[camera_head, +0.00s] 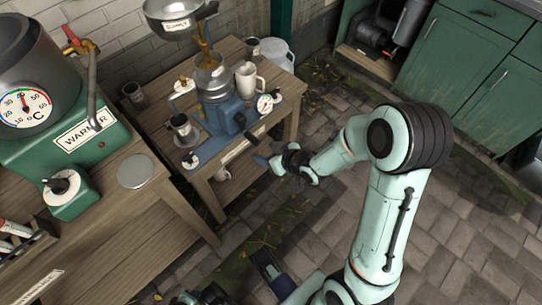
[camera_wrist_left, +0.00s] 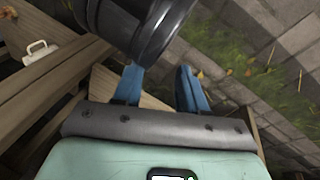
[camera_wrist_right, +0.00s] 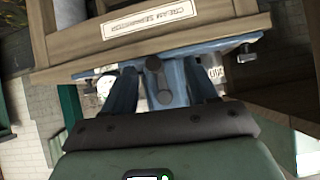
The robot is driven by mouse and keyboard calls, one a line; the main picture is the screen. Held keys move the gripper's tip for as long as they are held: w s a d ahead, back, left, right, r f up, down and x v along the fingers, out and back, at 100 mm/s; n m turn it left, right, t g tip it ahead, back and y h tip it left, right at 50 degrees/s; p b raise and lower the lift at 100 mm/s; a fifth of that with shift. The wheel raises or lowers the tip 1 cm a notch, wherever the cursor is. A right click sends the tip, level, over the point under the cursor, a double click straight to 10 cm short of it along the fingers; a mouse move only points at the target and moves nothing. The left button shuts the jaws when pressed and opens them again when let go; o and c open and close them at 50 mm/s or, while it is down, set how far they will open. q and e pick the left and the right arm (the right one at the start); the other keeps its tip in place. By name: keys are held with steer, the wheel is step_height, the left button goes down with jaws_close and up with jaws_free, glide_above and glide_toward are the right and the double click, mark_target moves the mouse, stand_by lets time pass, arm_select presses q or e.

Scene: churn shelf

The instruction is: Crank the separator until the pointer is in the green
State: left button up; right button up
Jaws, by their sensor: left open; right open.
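The blue separator (camera_head: 217,115) with its metal bowl stands on the wooden table. Its small round dial (camera_head: 266,103) faces up to the right; its pointer is too small to read. A crank with a dark handle (camera_head: 257,132) sticks out from the near right side. My right gripper (camera_head: 266,161) is open, below and right of the handle.
A green warmer (camera_head: 75,135) with a temperature dial stands on the left bench. Paved floor (camera_head: 460,235) lies open at right.

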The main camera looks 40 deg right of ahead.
mark_target(257, 141)
steer(key=shift+w+d+n+t+b, duration=0.15)
steer(key=shift+w+d+t+b, duration=0.15)
steer(key=shift+w+b, duration=0.4)
steer(key=shift+w+d+n+t+b, duration=0.15)
steer(key=shift+w+d+t+b, duration=0.25)
steer(key=shift+w, duration=0.45)
steer(key=shift+b+x, duration=1.45)
steer(key=shift+x, duration=1.4)
arm_select(q)
step_height(257, 141, down, 8)
steer(key=s+a+g, duration=0.1)
steer(key=s+a, duration=0.1)
steer(key=shift+s+f+y, duration=0.2)
steer(key=shift+s+y, duration=0.1)
arm_select(e)
steer(key=shift+a, duration=0.1)
arm_select(q)
steer(key=shift+f, duration=0.15)
arm_select(e)
steer(key=shift+w+f, duration=0.15)
steer(key=shift+w, duration=0.1)
steer(key=c, duration=1)
